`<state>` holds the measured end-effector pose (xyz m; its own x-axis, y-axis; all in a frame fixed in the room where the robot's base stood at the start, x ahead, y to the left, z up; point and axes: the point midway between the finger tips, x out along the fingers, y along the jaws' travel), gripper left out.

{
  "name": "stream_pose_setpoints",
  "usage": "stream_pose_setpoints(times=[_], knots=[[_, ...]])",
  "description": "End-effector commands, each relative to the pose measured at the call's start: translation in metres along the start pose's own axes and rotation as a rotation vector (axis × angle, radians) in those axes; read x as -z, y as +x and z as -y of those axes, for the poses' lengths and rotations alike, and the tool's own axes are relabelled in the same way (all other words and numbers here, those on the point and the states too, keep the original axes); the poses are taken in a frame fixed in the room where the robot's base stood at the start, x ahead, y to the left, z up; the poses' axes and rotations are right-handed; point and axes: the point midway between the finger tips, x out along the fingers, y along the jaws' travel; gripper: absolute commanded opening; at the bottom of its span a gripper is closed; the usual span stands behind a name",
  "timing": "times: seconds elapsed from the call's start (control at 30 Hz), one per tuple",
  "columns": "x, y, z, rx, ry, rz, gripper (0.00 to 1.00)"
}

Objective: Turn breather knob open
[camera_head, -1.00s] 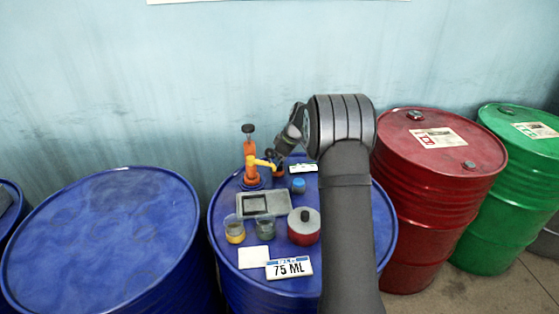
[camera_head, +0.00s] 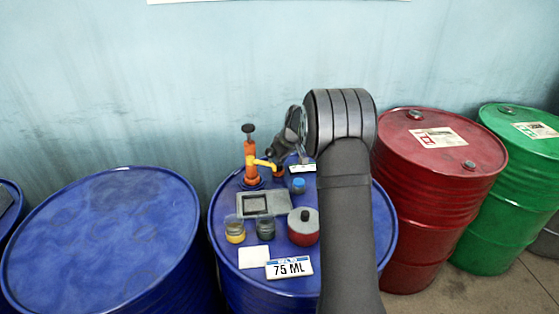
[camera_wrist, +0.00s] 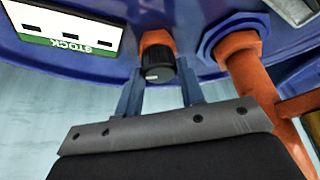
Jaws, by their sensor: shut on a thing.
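The breather knob (camera_wrist: 157,62) is a black ribbed knob with a pale mark on its top, on an orange base (camera_wrist: 155,38) at the drum top. My gripper (camera_wrist: 161,88) has its two blue fingers on either side of the knob and is shut on it. In the head view my gripper (camera_head: 281,152) comes down at the back of the middle blue drum (camera_head: 225,264), beside the orange pump (camera_head: 252,165). The knob is mostly hidden there by the gripper.
A white and green STOCK card (camera_wrist: 65,30) lies close to the knob. The pump's blue collar (camera_wrist: 232,30) is on its other side. On the drum also stand a scale (camera_head: 250,204), two cups, a red pot (camera_head: 303,228) and a 75 ML sign (camera_head: 289,267).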

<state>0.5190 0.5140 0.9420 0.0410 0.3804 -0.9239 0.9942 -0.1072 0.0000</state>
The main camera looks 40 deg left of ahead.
Motion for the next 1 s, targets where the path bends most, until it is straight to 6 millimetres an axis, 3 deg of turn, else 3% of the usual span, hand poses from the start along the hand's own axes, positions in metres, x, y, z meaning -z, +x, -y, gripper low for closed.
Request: stream_pose_setpoints(times=[0.5, 1.0], knots=[[0.0014, -0.0007, 0.0025, -0.148, 0.354, -0.002, 0.13], [0.0010, -0.0004, 0.0024, -0.191, 0.461, -0.001, 0.13]])
